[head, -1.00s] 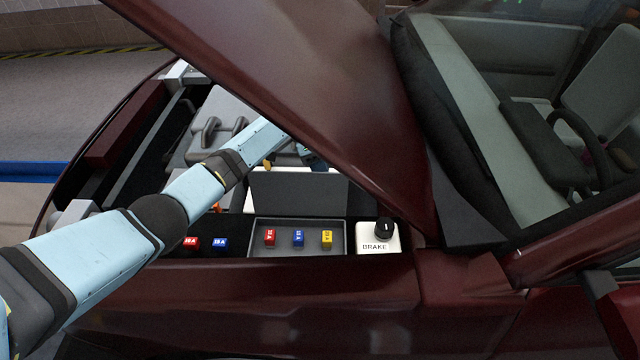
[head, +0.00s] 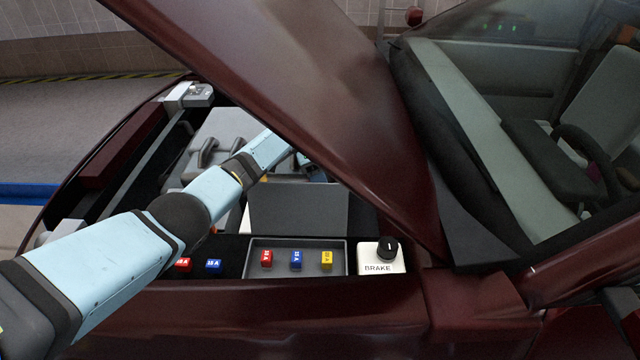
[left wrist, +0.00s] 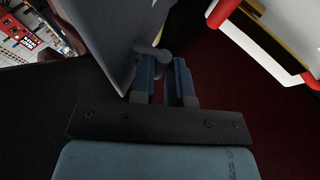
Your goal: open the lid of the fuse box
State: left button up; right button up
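The fuse box is an open grey tray (head: 338,267) with red, blue and yellow fuses, in the middle of the head view. Its grey lid (head: 298,209) stands raised at the tray's far edge. The lid also shows as a grey panel in the left wrist view (left wrist: 112,35), with a small rounded handle (left wrist: 150,51). My left gripper (left wrist: 165,66) has its two blue fingers close together around this handle; a narrow gap shows between them. In the head view the fingertips are hidden behind the lid and the car hood. My right gripper is in neither view.
The raised dark red hood (head: 300,90) hangs over my left arm on the right. The car's fender (head: 330,310) runs in front.

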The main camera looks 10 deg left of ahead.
pick_arm(q)
jog(key=o, duration=0.4)
jog(key=shift+f, duration=0.5)
jog(key=shift+c, duration=0.2)
jog(key=shift+o, duration=0.3)
jog(key=shift+w+f, duration=0.1)
jog(key=shift+w, duration=0.05)
jog(key=shift+r, duration=0.4)
jog(key=b+v, duration=0.6)
jog(key=v, duration=0.7)
jog(key=shift+a+b, duration=0.25)
jog(key=shift+b, duration=0.1)
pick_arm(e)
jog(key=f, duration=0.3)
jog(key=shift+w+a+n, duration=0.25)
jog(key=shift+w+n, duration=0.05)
pick_arm(q)
jog(key=shift+w, duration=0.15)
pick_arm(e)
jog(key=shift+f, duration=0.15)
